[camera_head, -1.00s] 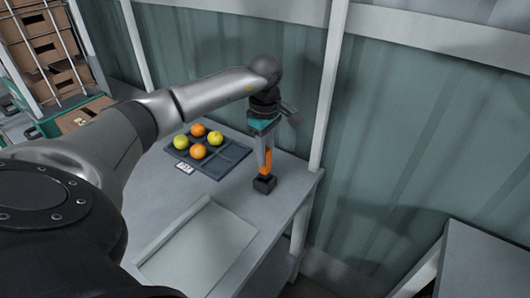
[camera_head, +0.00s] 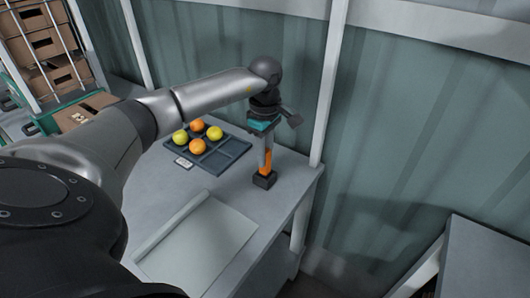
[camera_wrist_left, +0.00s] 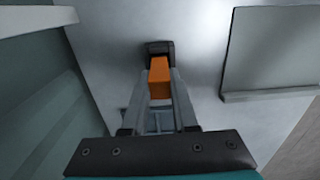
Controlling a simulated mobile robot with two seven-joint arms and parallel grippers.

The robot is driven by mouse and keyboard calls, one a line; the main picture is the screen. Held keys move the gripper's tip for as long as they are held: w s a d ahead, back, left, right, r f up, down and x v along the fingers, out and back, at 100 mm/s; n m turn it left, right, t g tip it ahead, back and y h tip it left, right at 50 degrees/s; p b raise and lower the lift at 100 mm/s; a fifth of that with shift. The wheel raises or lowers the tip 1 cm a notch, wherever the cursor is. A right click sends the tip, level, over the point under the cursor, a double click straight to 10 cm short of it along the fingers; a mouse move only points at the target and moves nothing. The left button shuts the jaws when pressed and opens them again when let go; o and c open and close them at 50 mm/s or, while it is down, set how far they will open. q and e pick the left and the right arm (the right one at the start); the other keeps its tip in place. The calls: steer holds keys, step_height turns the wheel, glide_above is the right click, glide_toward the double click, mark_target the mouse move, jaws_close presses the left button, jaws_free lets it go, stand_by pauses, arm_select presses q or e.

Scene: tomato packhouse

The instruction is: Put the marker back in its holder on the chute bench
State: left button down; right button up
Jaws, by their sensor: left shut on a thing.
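The orange marker (camera_head: 267,162) is upright between the fingers of my left gripper (camera_head: 267,151), which is shut on it. The small black holder (camera_head: 264,180) stands on the grey chute bench (camera_head: 176,213) near its right edge. The marker's lower end is at the top of the holder. I cannot tell how far inside it is. In the left wrist view the marker (camera_wrist_left: 160,80) lies between the fingers of the left gripper (camera_wrist_left: 159,78), in line with the holder (camera_wrist_left: 158,48), whose opening is partly hidden. My right gripper is not in view.
A dark divided tray (camera_head: 232,147) with yellow and orange tomatoes and a small white label (camera_head: 183,162) lie left of the holder. A pale flat board (camera_head: 205,240) lies at the bench front. A white post (camera_head: 328,100) and wall stand close behind the bench's right corner.

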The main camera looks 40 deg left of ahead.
arm_select(q)
steer(key=shift+f+b, duration=0.4)
steer(key=shift+f, duration=0.3)
steer(key=c, duration=0.6)
jaws_free()
steer(key=shift+c, duration=0.4)
steer(key=shift+c, duration=1.2)
steer(key=shift+r, duration=0.15)
step_height(320, 180, up, 7)
steer(key=p, duration=0.5)
steer(key=shift+p, duration=0.35)
